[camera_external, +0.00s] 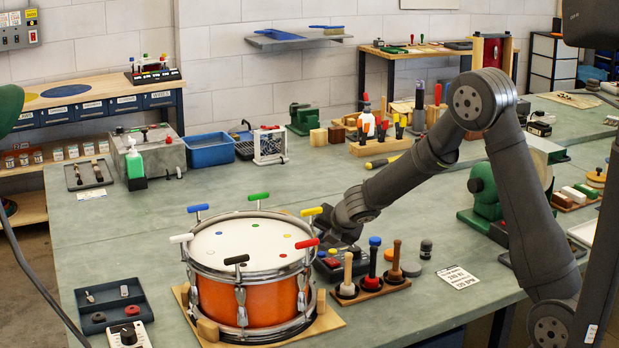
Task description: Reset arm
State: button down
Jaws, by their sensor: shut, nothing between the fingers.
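My arm reaches in from the right and bends down at the elbow. My gripper (328,239) is dark, shut and empty. It is just right of the drum, above a dark button box (330,270). The orange drum (240,300) stands on a wooden base (331,320). Colored T-handled keys stand around its rim: blue, green, yellow, red, black and white. The gripper is close to the red-handled key (307,243) and the yellow-handled key (311,211). I cannot tell whether it touches anything, as its fingertips are small and dark.
A wooden stand (370,291) with several upright handled tools is right of the drum. A dark tray (109,305) and a white control box (130,336) are at front left. A white card (459,278) lies to the right.

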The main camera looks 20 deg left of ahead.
jog(key=shift+r, duration=2.05)
jog(key=shift+f, duration=3.4)
notch_tip(320, 180, up, 9)
jog(key=shift+r, duration=0.1)
jog(key=shift+r, duration=0.5)
jog(key=shift+f, duration=0.1)
jog(key=shift+f, duration=4.3)
